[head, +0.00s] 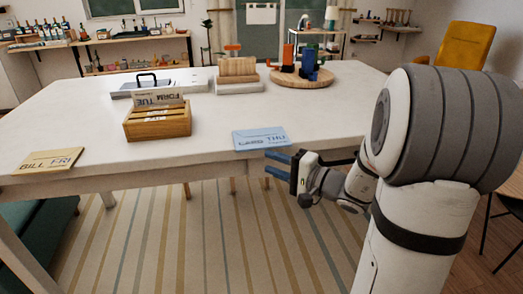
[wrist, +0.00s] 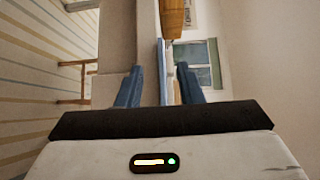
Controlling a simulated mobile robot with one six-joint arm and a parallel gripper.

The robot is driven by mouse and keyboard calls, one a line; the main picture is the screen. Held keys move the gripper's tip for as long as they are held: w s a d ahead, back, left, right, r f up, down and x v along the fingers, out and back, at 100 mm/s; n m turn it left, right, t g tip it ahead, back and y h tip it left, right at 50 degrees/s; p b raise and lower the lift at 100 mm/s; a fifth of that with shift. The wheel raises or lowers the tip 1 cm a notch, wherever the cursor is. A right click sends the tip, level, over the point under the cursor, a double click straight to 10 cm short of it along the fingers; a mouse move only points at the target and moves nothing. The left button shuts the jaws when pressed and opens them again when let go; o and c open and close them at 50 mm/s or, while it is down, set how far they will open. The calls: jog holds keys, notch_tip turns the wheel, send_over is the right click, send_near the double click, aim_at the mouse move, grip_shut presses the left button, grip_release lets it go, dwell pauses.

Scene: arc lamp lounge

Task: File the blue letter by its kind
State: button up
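The blue letter (head: 260,139) lies flat at the near edge of the white table, with upside-down print that looks like "CARD THU". My gripper (head: 278,163) is open and empty just in front of the table edge, beside the letter. In the wrist view the letter (wrist: 162,72) shows nearly edge-on, ahead and between the two blue fingers (wrist: 158,87). A wooden sorter (head: 158,123) with labelled slots stands on the table to the left; it also shows in the wrist view (wrist: 172,18). A pale letter marked "FORM TUE" (head: 158,97) stands in its back. The small slot labels are unreadable.
A yellow letter marked "BILL FRI" (head: 48,161) lies at the table's left front edge. A tray with a black handle (head: 146,84), a wooden stand (head: 237,73) and a round board (head: 300,80) with coloured items stand farther back. The table (head: 340,110) is bare around the blue letter.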

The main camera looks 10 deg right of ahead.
aim_at(248, 151)
jog(key=x, duration=0.5)
jog(key=w+d+x, duration=0.1)
jog(key=x, duration=0.1)
jog(key=shift+w+a, duration=0.2)
jog(key=shift+c, duration=0.4)
grip_shut()
